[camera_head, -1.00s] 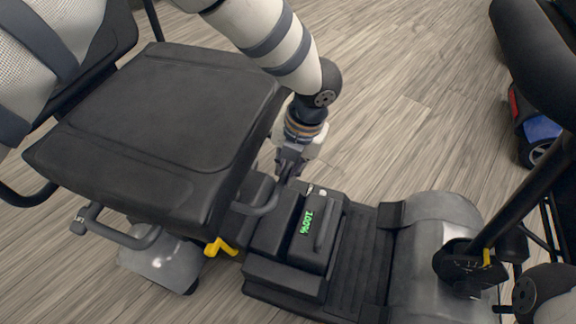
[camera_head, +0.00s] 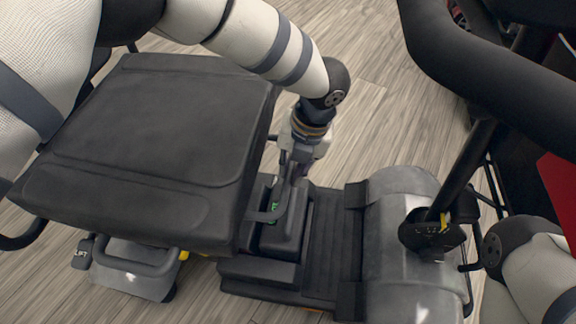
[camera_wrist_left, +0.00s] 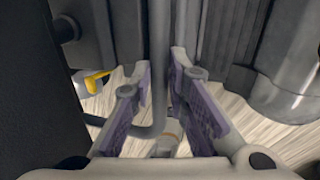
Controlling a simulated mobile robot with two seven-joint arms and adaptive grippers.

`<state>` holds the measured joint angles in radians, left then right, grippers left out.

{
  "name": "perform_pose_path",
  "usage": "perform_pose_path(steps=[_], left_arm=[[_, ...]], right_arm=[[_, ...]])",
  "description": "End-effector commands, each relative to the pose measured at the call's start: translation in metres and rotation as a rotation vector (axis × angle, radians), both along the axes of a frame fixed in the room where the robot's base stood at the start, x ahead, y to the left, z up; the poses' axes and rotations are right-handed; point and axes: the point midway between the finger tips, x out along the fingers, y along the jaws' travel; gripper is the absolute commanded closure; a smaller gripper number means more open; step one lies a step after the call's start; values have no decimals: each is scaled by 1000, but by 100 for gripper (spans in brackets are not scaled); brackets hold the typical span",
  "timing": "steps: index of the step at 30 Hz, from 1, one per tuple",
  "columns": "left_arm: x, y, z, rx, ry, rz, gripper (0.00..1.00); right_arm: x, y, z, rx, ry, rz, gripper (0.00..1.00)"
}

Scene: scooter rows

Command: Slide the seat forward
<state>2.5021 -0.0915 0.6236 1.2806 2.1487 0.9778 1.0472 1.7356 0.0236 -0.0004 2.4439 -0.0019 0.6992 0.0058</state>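The black scooter seat (camera_head: 150,130) fills the left half of the head view. A grey looped bar (camera_head: 268,215) sticks out from under its front edge, over the battery box (camera_head: 282,235), and partly covers the green display. My left gripper (camera_head: 283,180) is at this bar, pointing down. In the left wrist view, the bar (camera_wrist_left: 159,60) runs between the two purple-padded fingers (camera_wrist_left: 162,75), which close in on it at their tips. My right gripper is out of view.
A yellow lever (camera_wrist_left: 95,82) shows beside the seat in the left wrist view. The footwell (camera_head: 332,235) and grey front cowl (camera_head: 400,240) lie to the right. The black tiller and handlebar (camera_head: 480,75) overhang there. Wooden floor (camera_head: 375,80) is clear behind.

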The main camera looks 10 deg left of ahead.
Motion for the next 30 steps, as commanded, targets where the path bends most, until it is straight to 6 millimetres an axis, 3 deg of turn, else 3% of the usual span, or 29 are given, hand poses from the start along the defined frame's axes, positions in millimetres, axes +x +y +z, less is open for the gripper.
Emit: perform_pose_path(steps=[3, 12, 14, 24, 30], left_arm=[[0, -5, 1, -14, -3, -2, 65], [0, -4, 5, -8, -3, -2, 65], [1, -5, 14, -8, -4, -1, 65], [1, -23, 98, -10, -5, -3, 65], [0, -27, 118, -10, -2, -2, 65]], right_arm=[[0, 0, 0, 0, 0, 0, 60], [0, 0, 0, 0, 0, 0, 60], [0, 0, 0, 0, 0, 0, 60], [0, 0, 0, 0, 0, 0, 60], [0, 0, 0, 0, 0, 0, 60]])
